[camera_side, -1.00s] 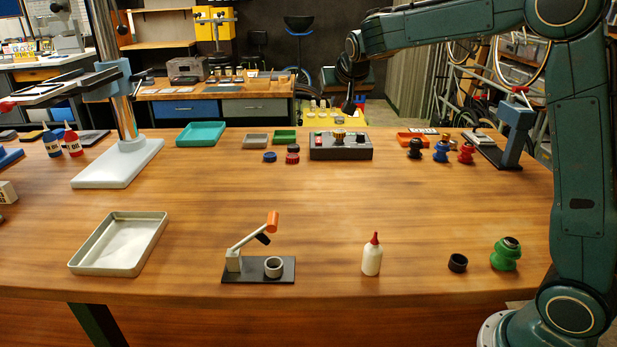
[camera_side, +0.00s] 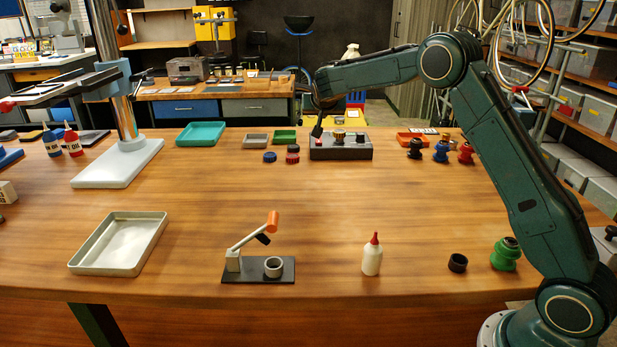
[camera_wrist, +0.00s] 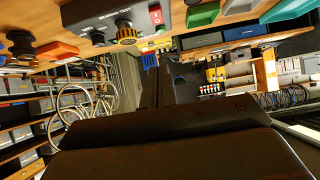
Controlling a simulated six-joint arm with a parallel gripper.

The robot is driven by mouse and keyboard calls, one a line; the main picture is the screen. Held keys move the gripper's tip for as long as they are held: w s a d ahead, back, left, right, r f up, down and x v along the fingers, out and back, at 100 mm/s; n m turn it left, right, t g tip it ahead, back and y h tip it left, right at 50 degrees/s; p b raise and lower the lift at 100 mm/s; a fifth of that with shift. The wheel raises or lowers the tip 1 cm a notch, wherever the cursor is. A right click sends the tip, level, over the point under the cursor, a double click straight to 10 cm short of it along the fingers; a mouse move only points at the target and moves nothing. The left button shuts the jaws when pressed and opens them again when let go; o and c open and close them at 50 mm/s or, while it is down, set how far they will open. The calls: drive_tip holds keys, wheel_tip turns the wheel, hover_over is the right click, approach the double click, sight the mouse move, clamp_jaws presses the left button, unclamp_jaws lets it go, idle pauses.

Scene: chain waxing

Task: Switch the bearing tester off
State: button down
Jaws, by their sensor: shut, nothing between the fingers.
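The bearing tester (camera_side: 341,153) is a dark grey box at the back middle of the bench in the side view. It also shows upside down at the top of the wrist view (camera_wrist: 96,21), lettered "BEARING TEST". The shut fingers also show in the wrist view (camera_wrist: 157,82).
The bench middle (camera_side: 330,195) is clear.

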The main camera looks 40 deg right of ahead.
drive_tip(key=shift+f, duration=0.1)
idle(0.3)
hover_over(320, 141)
drive_tip(key=f, duration=0.3)
drive_tip(key=s+f, duration=0.1)
drive_tip(key=f, duration=0.1)
drive_tip(key=shift+a+f, duration=0.3)
drive_tip(key=shift+a, duration=0.05)
drive_tip(key=shift+w+d+f, duration=0.15)
drive_tip(key=shift+f, duration=0.85)
drive_tip(key=shift+w+d+f, duration=0.1)
drive_tip(key=shift+w+f, duration=0.05)
drive_tip(key=shift+f, duration=0.85)
drive_tip(key=shift+f, duration=0.1)
drive_tip(key=shift+w+d+f, duration=0.1)
drive_tip(key=shift+w+d, duration=0.05)
drive_tip(key=shift+w, duration=0.05)
drive_tip(key=shift+d, duration=0.1)
drive_tip(key=shift+w+d+r, duration=0.25)
drive_tip(key=shift+w+d, duration=0.15)
drive_tip(key=shift+w, duration=0.05)
